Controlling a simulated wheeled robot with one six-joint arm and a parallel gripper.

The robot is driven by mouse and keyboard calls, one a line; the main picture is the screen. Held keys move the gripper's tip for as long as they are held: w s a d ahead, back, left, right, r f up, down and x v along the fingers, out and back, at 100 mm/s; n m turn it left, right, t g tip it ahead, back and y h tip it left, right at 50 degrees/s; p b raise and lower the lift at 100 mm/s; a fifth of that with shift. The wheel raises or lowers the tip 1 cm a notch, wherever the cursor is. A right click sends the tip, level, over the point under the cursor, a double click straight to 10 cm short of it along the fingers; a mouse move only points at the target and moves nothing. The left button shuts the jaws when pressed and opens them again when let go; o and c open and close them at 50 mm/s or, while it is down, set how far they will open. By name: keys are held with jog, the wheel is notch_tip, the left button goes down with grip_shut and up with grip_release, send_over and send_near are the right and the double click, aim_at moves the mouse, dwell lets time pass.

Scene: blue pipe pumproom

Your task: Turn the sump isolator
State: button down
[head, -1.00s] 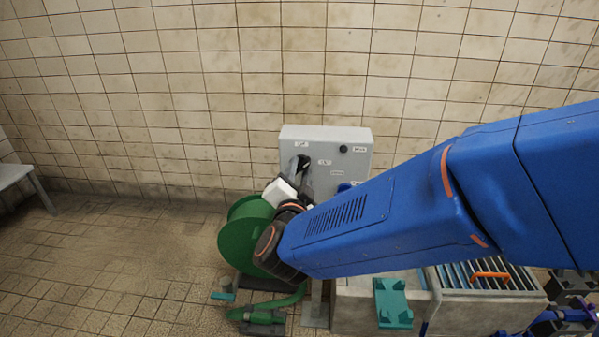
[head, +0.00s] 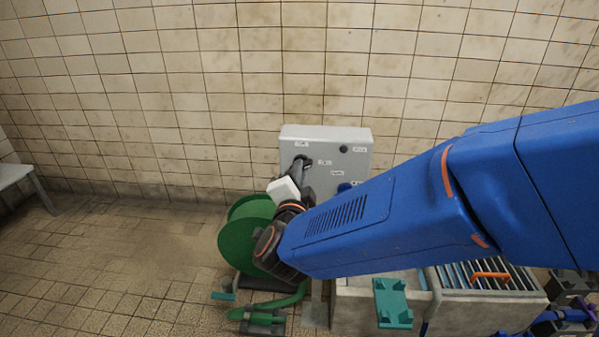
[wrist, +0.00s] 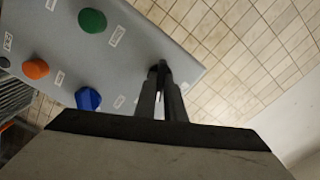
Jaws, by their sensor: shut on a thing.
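The sump isolator appears to be the dark knob (wrist: 162,65) near one corner of the grey control box (wrist: 130,62); its label cannot be read. My gripper (wrist: 160,80) has its two dark fingers closed around this knob, and the fingers hide most of it, including which way it points. In the head view my gripper (head: 303,164) reaches the upper left of the front of the box (head: 320,137), and my wrist and arm cover the lower part of the box.
The box also carries a green knob (wrist: 92,22), an orange knob (wrist: 36,69), a blue knob (wrist: 88,98) and a small dark one (head: 343,149). A green hose reel (head: 243,235) stands close below my wrist. A grated concrete trough (head: 380,305) is at lower right.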

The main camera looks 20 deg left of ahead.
jog(key=m, duration=0.5)
jog(key=shift+m, duration=0.3)
jog(key=shift+f, duration=0.1)
dwell(0.3)
jog(key=c, duration=1.8)
grip_release()
jog(key=shift+c, duration=0.2)
jog(key=shift+s, duration=0.15)
jog(key=v, duration=1.7)
